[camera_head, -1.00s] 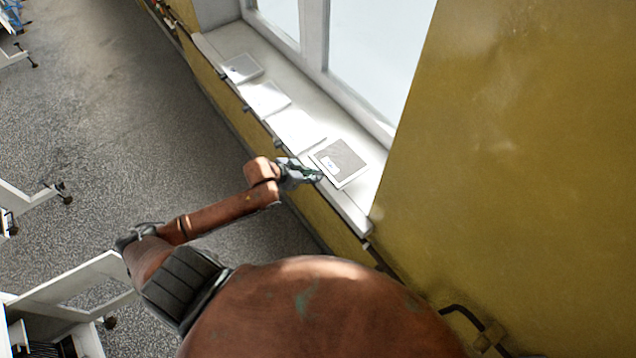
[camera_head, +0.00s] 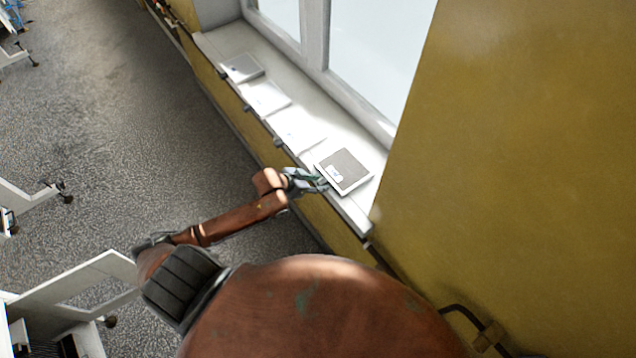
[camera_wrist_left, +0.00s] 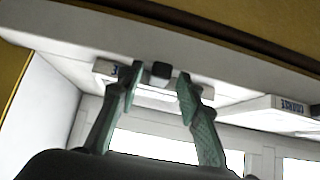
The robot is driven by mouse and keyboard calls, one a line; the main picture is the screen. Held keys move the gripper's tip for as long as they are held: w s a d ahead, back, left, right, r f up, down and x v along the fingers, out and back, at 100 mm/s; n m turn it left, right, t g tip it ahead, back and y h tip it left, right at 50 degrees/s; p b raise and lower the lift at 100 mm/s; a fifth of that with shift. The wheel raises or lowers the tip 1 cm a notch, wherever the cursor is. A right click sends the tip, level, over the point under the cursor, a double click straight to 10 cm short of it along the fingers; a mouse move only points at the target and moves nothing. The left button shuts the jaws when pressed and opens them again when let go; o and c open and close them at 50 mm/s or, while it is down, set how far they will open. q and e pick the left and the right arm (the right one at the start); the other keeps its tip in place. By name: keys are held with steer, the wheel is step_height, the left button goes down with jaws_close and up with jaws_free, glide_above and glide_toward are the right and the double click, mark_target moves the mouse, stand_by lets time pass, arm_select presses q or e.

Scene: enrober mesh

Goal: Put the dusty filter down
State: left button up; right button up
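The dusty filter (camera_head: 348,165), a square panel with a dark grey mesh face, pale edge and small label, lies on the white window sill at its near end. My left gripper (camera_head: 322,184) is beside its left edge in the head view; I cannot tell there whether they touch. In the left wrist view my left gripper's green-padded fingers (camera_wrist_left: 159,74) are spread apart. A pale panel, seemingly the filter (camera_wrist_left: 106,68), shows behind the fingers, partly hidden by them. My right gripper is not in view.
More pale panels lie in a row along the sill: one nearby (camera_head: 297,128), one in the middle (camera_head: 264,97) and a greyer one at the far end (camera_head: 242,68). A yellow wall (camera_head: 510,150) stands right of the sill. A white frame (camera_head: 75,275) stands lower left.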

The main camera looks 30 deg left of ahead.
arm_select(q)
steer(key=v, duration=1.2)
steer(key=a+f+n+y, duration=0.3)
steer(key=a+f, duration=0.7)
steer(key=f, duration=0.3)
steer(key=s+a+f+g+y, duration=0.1)
steer(key=s+a+f, duration=0.15)
steer(key=f, duration=0.45)
steer(key=s+a+f+n, duration=0.1)
steer(key=s+f, duration=0.3)
steer(key=f, duration=0.2)
steer(key=s+a+f+g+y, duration=0.1)
steer(key=s+a+f, duration=0.15)
steer(key=f, duration=0.45)
steer(key=s+d+f+g, duration=0.2)
steer(key=s+d+f, duration=0.1)
steer(key=s+f, duration=0.5)
steer(key=s+d+f+g, duration=0.1)
steer(key=s+d+f, duration=0.3)
steer(key=s+f, duration=0.45)
steer(key=s+d+f+g, duration=0.1)
steer(key=s+d+f, duration=0.2)
steer(key=s+d, duration=0.2)
steer(key=s+d+f+g+h, duration=0.1)
steer(key=s+d+f, duration=0.2)
steer(key=s, duration=0.6)
steer(key=d, duration=0.2)
steer(key=shift+s+d+m, duration=0.3)
steer(key=shift+s+m, duration=0.05)
steer(key=shift+m, duration=0.05)
